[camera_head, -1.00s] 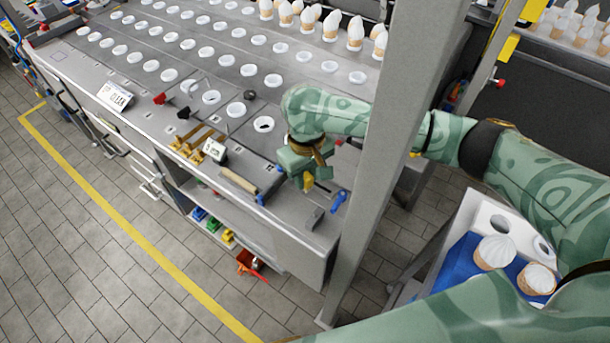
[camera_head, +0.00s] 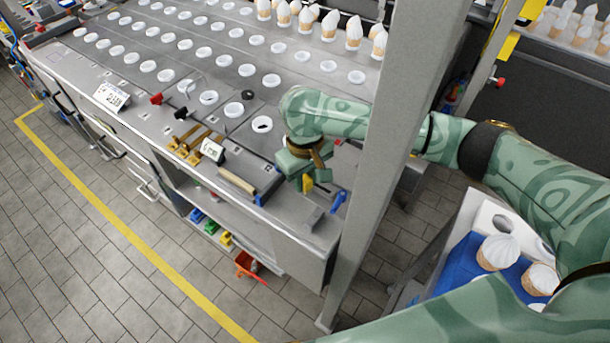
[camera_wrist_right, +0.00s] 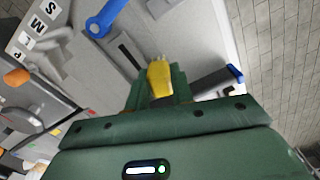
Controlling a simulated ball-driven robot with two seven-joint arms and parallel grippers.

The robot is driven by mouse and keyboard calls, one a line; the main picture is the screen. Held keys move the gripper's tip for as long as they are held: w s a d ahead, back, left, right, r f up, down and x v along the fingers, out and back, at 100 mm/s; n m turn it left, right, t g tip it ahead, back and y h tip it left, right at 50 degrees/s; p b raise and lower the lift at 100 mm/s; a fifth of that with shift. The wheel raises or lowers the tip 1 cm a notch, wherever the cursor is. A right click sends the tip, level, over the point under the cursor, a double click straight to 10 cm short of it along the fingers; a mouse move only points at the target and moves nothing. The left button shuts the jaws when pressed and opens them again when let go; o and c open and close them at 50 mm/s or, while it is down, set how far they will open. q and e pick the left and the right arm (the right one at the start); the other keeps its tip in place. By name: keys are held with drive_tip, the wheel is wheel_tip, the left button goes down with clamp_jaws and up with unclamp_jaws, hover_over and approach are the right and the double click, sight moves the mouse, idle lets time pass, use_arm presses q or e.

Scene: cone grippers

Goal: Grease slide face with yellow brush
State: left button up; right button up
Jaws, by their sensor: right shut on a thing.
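My right gripper (camera_head: 306,184) is low over the near right corner of the steel worktop (camera_head: 290,232). It is shut on the yellow brush (camera_head: 308,186), of which only a small yellow part shows below the jaws. In the right wrist view the yellow brush (camera_wrist_right: 159,78) sits between the green fingers, pointing away from the wrist. A grey part with a dark slot (camera_wrist_right: 132,56) lies just beyond the fingers there. I cannot tell which surface is the slide face, or whether the brush touches anything. My left gripper is not in view.
A blue tool (camera_head: 339,201) and a small grey block (camera_head: 314,218) lie near the corner. A wood-handled tool (camera_head: 238,182) and brass parts (camera_head: 188,142) are to the left. A grey post (camera_head: 395,130) stands close by my right arm. Cones sit in a tray (camera_head: 462,262).

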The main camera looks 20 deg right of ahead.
drive_tip(key=shift+f, duration=0.85)
